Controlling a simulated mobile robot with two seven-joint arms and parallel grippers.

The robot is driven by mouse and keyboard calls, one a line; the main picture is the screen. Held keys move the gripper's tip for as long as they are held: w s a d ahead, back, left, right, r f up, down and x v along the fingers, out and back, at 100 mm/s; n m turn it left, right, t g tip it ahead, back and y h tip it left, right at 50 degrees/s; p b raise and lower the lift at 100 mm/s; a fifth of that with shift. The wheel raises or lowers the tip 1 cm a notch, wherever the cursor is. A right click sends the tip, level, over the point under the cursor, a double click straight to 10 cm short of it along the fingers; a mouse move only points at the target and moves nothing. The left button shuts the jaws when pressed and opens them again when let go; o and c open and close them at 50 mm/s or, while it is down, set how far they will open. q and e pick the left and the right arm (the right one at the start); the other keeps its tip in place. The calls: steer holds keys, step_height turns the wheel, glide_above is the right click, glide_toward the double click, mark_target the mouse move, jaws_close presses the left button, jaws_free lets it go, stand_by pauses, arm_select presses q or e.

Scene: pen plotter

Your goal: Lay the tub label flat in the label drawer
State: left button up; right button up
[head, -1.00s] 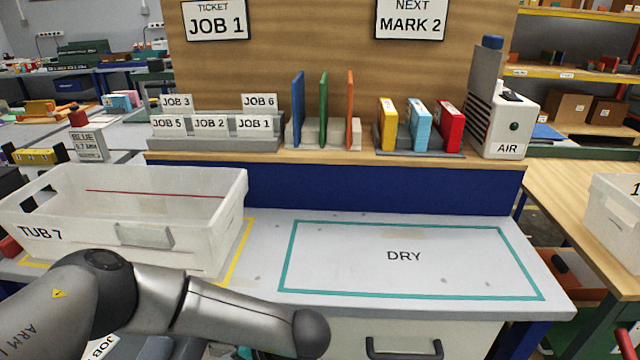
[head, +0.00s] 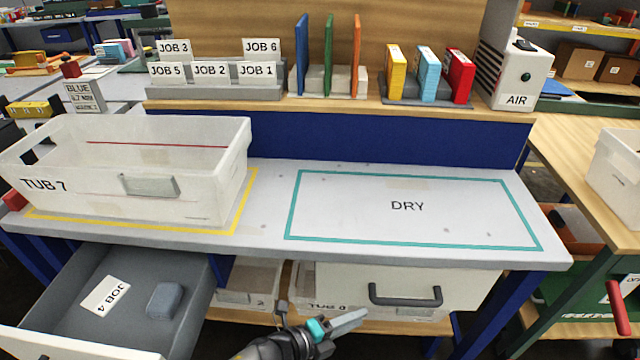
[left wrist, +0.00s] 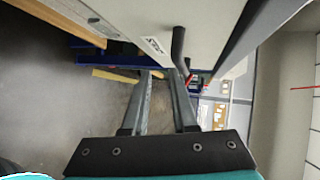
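The tub label, a white card reading JOB 4 (head: 106,295), lies on the floor of the open grey drawer (head: 60,322) at the lower left of the head view. It looks flat, with no gripper touching it. My left gripper (head: 348,322) is at the bottom centre, right of the open drawer and below the bench top. In the left wrist view its fingers (left wrist: 159,74) are apart with nothing between them. The tub marked TUB 7 (head: 205,205) stands on the bench with a grey plate (head: 150,185) on its front. My right gripper is not in view.
A blue-grey block (head: 164,300) lies beside the card in the drawer. A closed drawer with a dark handle (head: 405,296) is right of my left gripper; the handle also shows in the left wrist view (left wrist: 178,48). The DRY area (head: 390,225) is clear.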

arm_select(q)
steer(key=s+a+f+n+y, duration=0.45)
steer(key=a+f+n, duration=0.35)
steer(key=a, duration=0.2)
steer(key=s+a+f+n+y, duration=0.4)
steer(key=a+f+n+y, duration=0.1)
steer(key=a+f+n, duration=0.4)
steer(key=s+a+f+n+g+y, duration=0.1)
steer(key=s+a+f+n, duration=0.1)
steer(key=s, duration=0.5)
steer(key=s+a+f+n+g+y, duration=0.1)
steer(key=s+a+f+n+g, duration=0.1)
steer(key=s+a+n, duration=0.3)
steer(key=s+a+f+n+g+y, duration=0.1)
steer(key=s+a+f+n+g, duration=0.1)
steer(key=s, duration=0.8)
steer(key=shift+s+a+f+n, duration=0.15)
steer(key=shift+a+f+n, duration=0.65)
steer(key=shift+a, duration=0.4)
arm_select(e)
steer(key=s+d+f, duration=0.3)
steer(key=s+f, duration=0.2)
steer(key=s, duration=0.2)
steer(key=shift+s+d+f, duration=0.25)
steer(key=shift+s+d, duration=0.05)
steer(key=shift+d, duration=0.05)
